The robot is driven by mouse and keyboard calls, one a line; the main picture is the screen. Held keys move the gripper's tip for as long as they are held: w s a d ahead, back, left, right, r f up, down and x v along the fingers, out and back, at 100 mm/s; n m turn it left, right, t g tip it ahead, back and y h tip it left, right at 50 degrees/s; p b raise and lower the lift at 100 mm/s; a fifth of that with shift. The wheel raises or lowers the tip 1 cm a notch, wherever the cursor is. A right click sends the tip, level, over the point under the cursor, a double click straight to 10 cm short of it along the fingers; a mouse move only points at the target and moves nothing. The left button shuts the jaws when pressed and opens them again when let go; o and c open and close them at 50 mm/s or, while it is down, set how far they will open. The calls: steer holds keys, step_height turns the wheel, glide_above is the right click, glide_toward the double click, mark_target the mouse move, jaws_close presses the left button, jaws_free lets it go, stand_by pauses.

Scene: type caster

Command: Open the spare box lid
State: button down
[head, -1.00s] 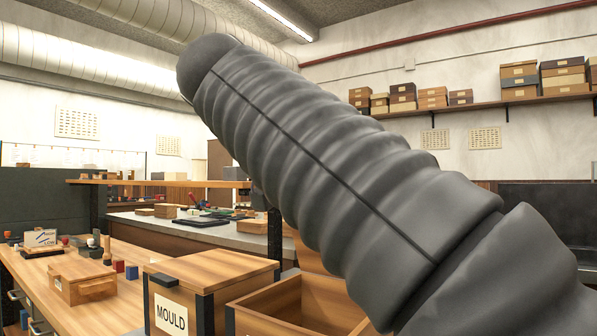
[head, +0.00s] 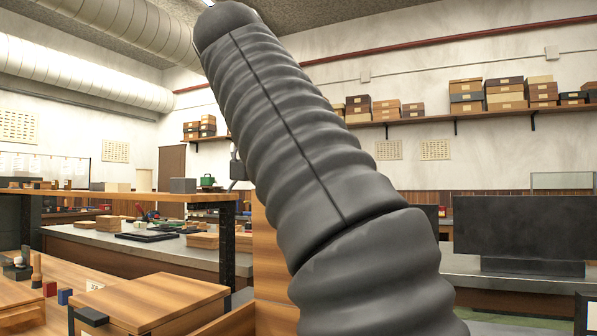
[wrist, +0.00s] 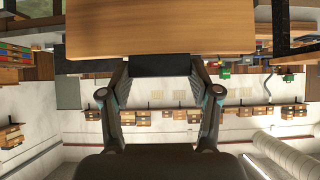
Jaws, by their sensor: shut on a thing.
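A light wooden panel (head: 267,285), which looks like the box lid, stands upright behind my arm in the head view. In the wrist view, the wooden panel (wrist: 160,28) fills the top middle, with a black tab (wrist: 160,65) on its edge. My gripper (wrist: 160,72) is shut on this tab, one finger at each side. In the head view my arm hides my gripper, much of the panel and the box under it. The box's label is not visible.
A closed wooden box (head: 160,300) with a black tab stands just left of the panel. A workbench (head: 70,275) with small blocks and stamps is further left. A grey counter (head: 130,250) lies behind. A dark screen (head: 525,228) stands at right.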

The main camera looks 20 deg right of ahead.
steer(key=shift+f, duration=0.15)
steer(key=shift+c, duration=1.2)
jaws_free()
steer(key=shift+a, duration=0.1)
steer(key=shift+s, duration=0.1)
